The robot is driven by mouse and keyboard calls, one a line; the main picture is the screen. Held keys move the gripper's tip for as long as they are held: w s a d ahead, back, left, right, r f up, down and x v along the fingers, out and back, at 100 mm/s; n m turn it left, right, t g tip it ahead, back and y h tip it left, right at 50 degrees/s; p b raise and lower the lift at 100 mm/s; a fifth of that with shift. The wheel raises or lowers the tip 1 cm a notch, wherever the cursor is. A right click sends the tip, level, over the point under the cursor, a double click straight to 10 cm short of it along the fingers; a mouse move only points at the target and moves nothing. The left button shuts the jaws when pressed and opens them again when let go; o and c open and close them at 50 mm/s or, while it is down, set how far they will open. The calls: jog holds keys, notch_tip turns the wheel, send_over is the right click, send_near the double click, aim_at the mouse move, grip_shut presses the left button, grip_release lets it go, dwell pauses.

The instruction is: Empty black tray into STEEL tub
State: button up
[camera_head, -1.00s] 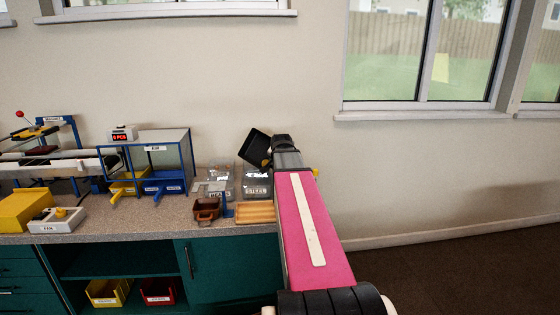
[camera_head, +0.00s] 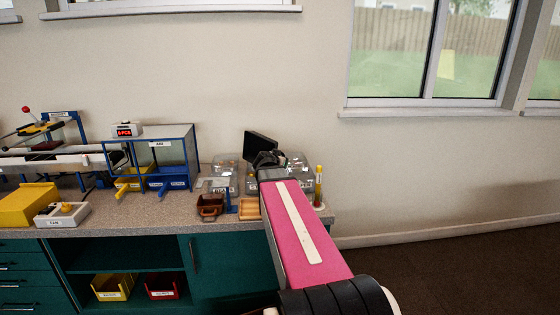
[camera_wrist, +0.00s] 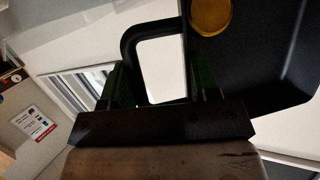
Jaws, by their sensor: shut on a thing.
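The black tray (camera_head: 261,146) is held up in the air above the clear tubs at the back of the bench, standing steeply tilted. My gripper (camera_head: 268,160) is shut on its handle. In the wrist view the tray (camera_wrist: 265,60) fills the upper right, with its looped handle (camera_wrist: 130,45) between my dark fingers. A round gold-coloured piece (camera_wrist: 210,15) shows against the tray. The STEEL tub (camera_head: 250,187) is a clear tub below the tray, mostly hidden behind my gripper and arm; its label is covered.
Another clear tub (camera_head: 225,183) stands just left of it, and one (camera_head: 298,165) shows to the right. A brown basket (camera_head: 209,206), a wooden tray (camera_head: 249,210) and a yellow-topped column (camera_head: 318,187) stand nearby. A blue-framed stand (camera_head: 160,155) is further left. The wall is behind.

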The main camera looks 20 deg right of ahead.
jog(key=shift+s+a+f+t+h, duration=0.1)
jog(key=shift+s+a+t+h, duration=0.3)
jog(key=shift+h, duration=0.3)
jog(key=shift+s+a+t+h, duration=0.2)
jog(key=shift+a+t+h, duration=0.2)
jog(key=shift+a+h, duration=0.25)
jog(key=shift+s+a+n+t+h, duration=0.2)
jog(key=shift+a+n+t+h, duration=0.25)
jog(key=shift+h, duration=0.2)
